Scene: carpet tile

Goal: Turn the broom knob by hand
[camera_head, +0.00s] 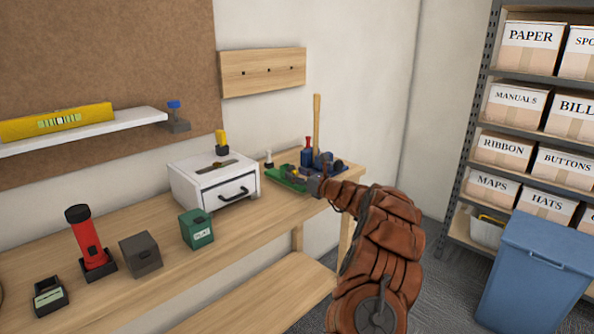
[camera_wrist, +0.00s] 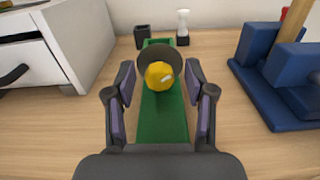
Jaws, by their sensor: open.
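In the wrist view, a yellow rounded knob (camera_wrist: 159,75) sits in front of a dark round disc (camera_wrist: 186,62) on a green base plate (camera_wrist: 162,122). My gripper (camera_wrist: 158,88) is open, with one finger on each side of the knob and visible gaps between. I cannot tell how far the fingertips are from it in depth. In the head view my gripper (camera_head: 314,184) is small at the right end of the bench, over the green base (camera_head: 285,178), and partly hides the knob area. No broom can be clearly made out; a wooden handle (camera_head: 317,125) stands upright behind.
A blue block holder (camera_wrist: 272,75) stands close to the right of the gripper. A white drawer box (camera_head: 215,182) is to the left. A small white-topped bottle (camera_wrist: 183,26) and a dark cup (camera_wrist: 142,36) stand behind. The wooden bench (camera_head: 150,285) has free room in front.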

